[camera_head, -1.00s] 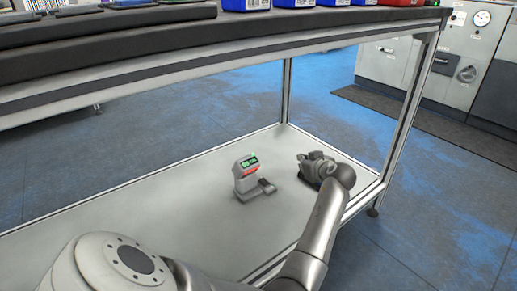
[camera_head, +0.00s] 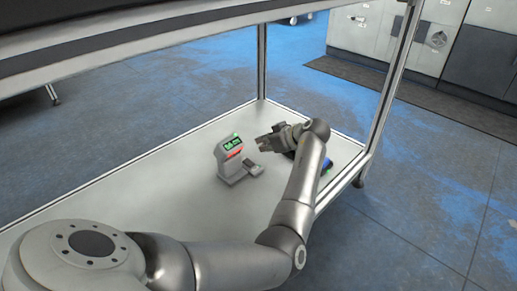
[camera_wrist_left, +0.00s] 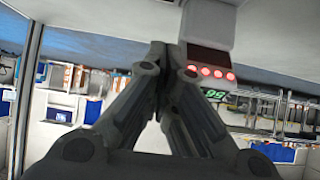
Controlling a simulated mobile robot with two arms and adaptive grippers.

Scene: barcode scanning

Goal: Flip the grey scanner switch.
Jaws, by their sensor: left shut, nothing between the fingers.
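The grey scanner (camera_head: 230,158) stands upright on the lower shelf, with a lit green screen and a red light below it. A low block with a dark top (camera_head: 253,168) sticks out at its foot; I cannot tell which part is the switch. My left gripper (camera_head: 263,144) is just right of the scanner's head, above the foot block, shut and empty. In the left wrist view, the shut fingertips (camera_wrist_left: 158,47) are beside the scanner head (camera_wrist_left: 208,25), whose red lights and green display show upside down; contact cannot be told. My right gripper is not in view.
The lower shelf (camera_head: 120,192) is bare to the scanner's left. The tabletop (camera_head: 150,40) overhangs it, and a metal post (camera_head: 262,65) stands at the back. A dark and blue item (camera_head: 326,166) is partly hidden behind my left arm.

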